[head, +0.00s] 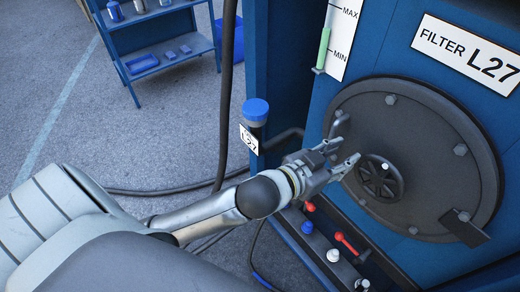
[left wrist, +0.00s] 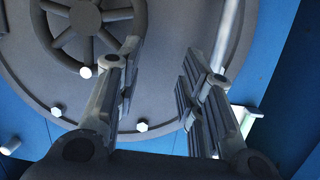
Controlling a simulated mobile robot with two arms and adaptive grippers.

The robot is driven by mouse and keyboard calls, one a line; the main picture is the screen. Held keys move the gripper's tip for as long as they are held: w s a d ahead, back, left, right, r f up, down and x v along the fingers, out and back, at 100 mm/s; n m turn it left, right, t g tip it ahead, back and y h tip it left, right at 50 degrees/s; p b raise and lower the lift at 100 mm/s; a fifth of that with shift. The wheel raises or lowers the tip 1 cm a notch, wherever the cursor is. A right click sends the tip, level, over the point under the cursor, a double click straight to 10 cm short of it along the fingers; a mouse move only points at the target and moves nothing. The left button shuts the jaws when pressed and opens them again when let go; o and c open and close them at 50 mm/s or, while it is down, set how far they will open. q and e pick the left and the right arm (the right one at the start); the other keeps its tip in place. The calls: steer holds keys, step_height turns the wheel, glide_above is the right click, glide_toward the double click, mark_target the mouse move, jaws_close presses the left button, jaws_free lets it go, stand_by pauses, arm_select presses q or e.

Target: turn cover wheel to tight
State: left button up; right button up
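The cover wheel (head: 380,178) is a small dark spoked handwheel on the round grey cover (head: 420,120) of the blue cabinet. It also shows at the top left of the left wrist view (left wrist: 90,22). My left gripper (head: 345,150) is in front of the cover, just left of the wheel and apart from its hub. In the left wrist view my left gripper (left wrist: 160,75) has its two fingers spread with nothing between them. One finger overlaps the wheel's rim in that view; I cannot tell whether it touches. My right gripper is not in view.
A FILTER L27 label (head: 470,52) and a MAX/MIN gauge (head: 325,45) are on the cabinet. A blue shelf (head: 160,45) stands at the back left; cables cross the floor.

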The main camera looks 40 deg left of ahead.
arm_select(q)
steer(key=s+a+f+n+g+y, duration=0.1)
steer(key=s+a+f+g+y, duration=0.1)
steer(key=s+a+f+g, duration=0.2)
steer(key=s+a+f+n+g+y, duration=0.1)
steer(key=s+a+f+g+y, duration=0.2)
steer(key=s+f, duration=0.8)
steer(key=a+f+g, duration=0.2)
steer(key=a+f, duration=0.1)
steer(key=f, duration=0.3)
steer(key=shift+s+f+n, duration=0.3)
steer(key=s+a+f+g+b, duration=0.1)
steer(key=s+f, duration=0.1)
steer(key=f, duration=1.1)
steer(key=s+f+g+b, duration=0.1)
steer(key=s+f, duration=0.2)
steer(key=f, duration=0.9)
steer(key=s+a+f+g, duration=0.2)
steer(key=s+a+f, duration=0.1)
steer(key=s+f, duration=1.3)
steer(key=s, duration=0.3)
steer(key=shift+s+f+b, duration=0.2)
steer(key=shift+f+b, duration=0.1)
steer(key=shift+f, duration=0.05)
